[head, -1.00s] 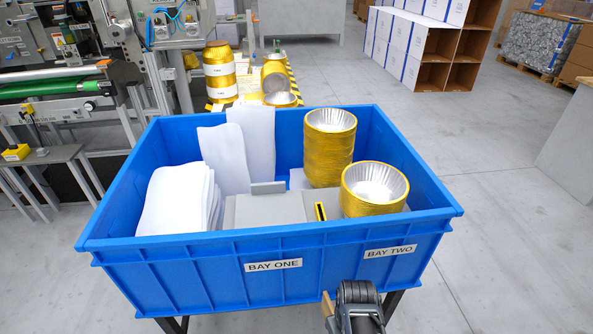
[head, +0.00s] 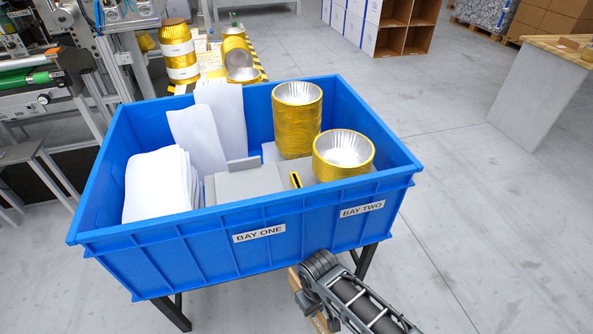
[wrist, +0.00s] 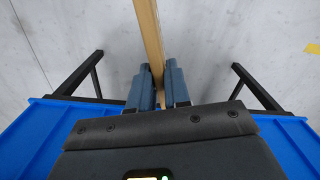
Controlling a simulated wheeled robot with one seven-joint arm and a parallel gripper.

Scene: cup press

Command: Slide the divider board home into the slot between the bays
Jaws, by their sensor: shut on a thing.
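The divider board (wrist: 148,35) shows in the wrist view as a thin tan strip seen edge-on, between the fingers. My gripper (wrist: 158,82) is shut on it. In the head view a tan bit of the board (head: 318,321) shows beside my arm, in front of the crate and outside it; most of it is hidden. The blue crate (head: 180,262) has labels BAY ONE (head: 259,233) on the left and BAY TWO (head: 362,209) on the right. A grey block (head: 250,184) with a yellow-black marker (head: 296,180) lies between the bays. I cannot make out the slot itself.
White sheets (head: 158,187) stand in the left part of the crate. A tall stack of gold foil cups (head: 297,125) and a shorter stack (head: 343,160) stand on the right. The crate rests on dark legs (head: 170,312).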

